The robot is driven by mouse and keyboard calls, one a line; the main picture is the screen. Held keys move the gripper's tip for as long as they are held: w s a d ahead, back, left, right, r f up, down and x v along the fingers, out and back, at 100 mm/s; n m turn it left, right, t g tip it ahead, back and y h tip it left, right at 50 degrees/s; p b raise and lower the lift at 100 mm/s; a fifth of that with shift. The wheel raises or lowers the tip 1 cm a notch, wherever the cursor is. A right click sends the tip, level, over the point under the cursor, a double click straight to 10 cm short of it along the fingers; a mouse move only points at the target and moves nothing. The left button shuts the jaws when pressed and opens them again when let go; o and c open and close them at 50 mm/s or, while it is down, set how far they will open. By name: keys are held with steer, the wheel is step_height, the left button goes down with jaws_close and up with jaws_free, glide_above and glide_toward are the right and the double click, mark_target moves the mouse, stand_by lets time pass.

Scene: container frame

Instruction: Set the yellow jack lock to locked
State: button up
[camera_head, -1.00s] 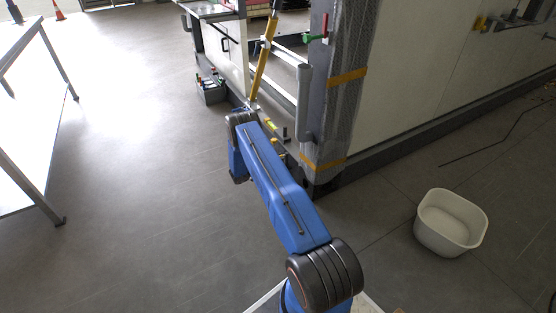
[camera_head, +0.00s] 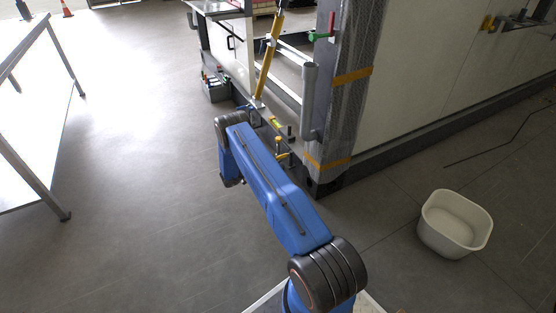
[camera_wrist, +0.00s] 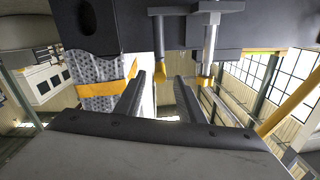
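Small yellow fittings sit low at the frame's corner, by the post. One yellow knob (camera_head: 281,156) shows just right of my arm in the head view. In the wrist view a yellow tip (camera_wrist: 160,73) on a dark rod appears between my fingertips, beyond them. A second yellow tip (camera_wrist: 205,80) hangs from a silver rod, right of the fingers. I cannot tell for certain which is the jack lock, or its setting. My gripper (camera_wrist: 160,82) is open, with a clear gap between its dark ribbed fingers.
A wrapped post (camera_head: 343,90) with orange bands stands right of the fittings. A yellow diagonal strut (camera_head: 267,68) rises behind them. A white tub (camera_head: 455,225) is on the floor at right, a table (camera_head: 30,110) at left. Floor between table and arm is clear.

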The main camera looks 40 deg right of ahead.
steer(key=w+a, duration=0.1)
steer(key=a, duration=0.8)
steer(key=shift+w+a, duration=0.15)
steer(key=shift+a, duration=0.1)
